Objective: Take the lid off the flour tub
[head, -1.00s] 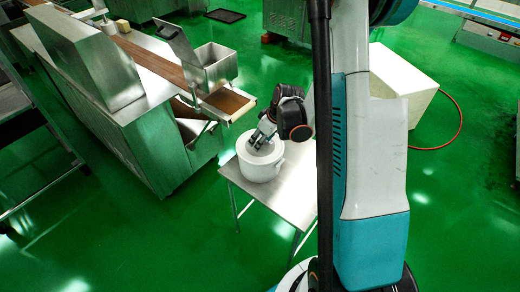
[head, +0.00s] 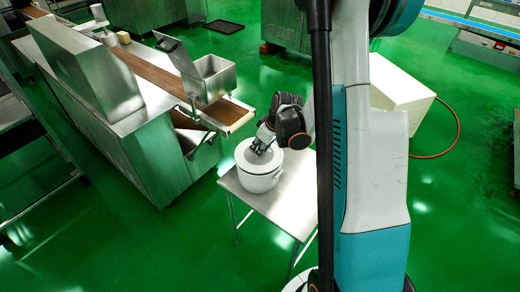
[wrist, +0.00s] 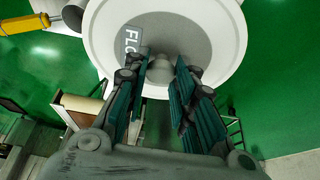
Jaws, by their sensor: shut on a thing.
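The flour tub (head: 262,184) is a white round pot with a side handle, standing upright on a small metal table. Its pale grey lid (head: 250,157) lies at the tub's mouth; I cannot tell whether it is seated or slightly raised. In the wrist view the lid (wrist: 185,35) shows a grey disc, a partly hidden label beginning "FLO" and a round grey knob (wrist: 161,70). My gripper (head: 262,146) is above the lid, pointing down. In the wrist view its two dark fingers (wrist: 158,88) are on either side of the knob and shut on it.
The metal table (head: 285,212) has bare space in front of the tub. A steel machine (head: 135,125) with a conveyor and hopper (head: 214,80) stands behind left. A white box (head: 400,88) is behind right. Green floor is open at the front left.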

